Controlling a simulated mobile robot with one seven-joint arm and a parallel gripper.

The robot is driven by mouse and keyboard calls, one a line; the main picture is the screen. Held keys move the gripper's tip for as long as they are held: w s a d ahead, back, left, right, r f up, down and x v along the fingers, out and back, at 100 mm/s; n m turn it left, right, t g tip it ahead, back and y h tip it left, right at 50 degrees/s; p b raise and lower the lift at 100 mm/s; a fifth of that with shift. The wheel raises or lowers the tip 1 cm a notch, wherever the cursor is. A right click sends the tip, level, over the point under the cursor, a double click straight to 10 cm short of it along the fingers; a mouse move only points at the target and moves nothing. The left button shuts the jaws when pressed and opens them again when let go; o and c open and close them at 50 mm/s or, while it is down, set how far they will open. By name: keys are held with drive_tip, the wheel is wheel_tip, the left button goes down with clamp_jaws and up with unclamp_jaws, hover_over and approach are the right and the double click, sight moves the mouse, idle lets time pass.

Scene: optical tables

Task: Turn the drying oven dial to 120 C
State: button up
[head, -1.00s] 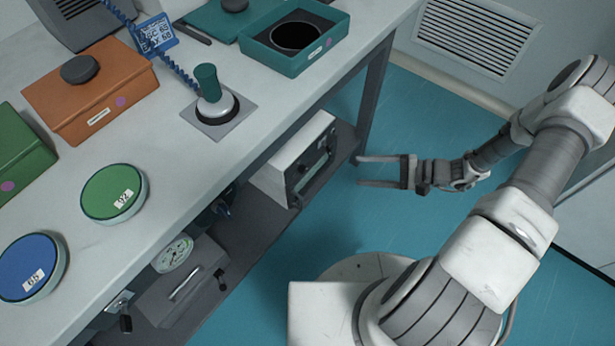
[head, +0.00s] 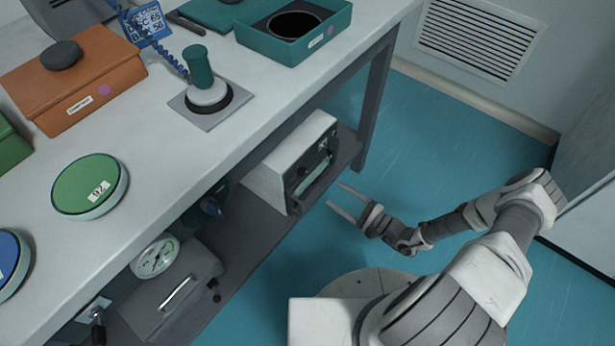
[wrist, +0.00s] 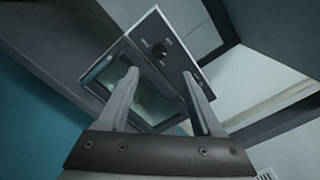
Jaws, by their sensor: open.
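The drying oven (head: 290,160) is a white box with a dark front on the lower shelf under the bench. In the wrist view its front panel (wrist: 180,66) appears tilted, with a window (wrist: 150,92) partly behind my left finger. The black round dial (wrist: 159,50) sits on the panel above the window, with small markings too small to read. My gripper (head: 336,196) is open and empty, in front of the oven and apart from it. In the wrist view the two fingers of my gripper (wrist: 160,73) point at the panel, with the dial beyond the gap between them.
The bench top (head: 150,190) overhangs the shelf (head: 240,235). A grey case with a round gauge (head: 156,258) stands left of the oven. A bench leg (head: 374,110) stands right of it. The blue floor in front is clear.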

sight(305, 174)
drive_tip(key=b+x, duration=0.3)
drive_tip(key=x, duration=0.9)
drive_tip(key=shift+c, duration=0.2)
clamp_jaws()
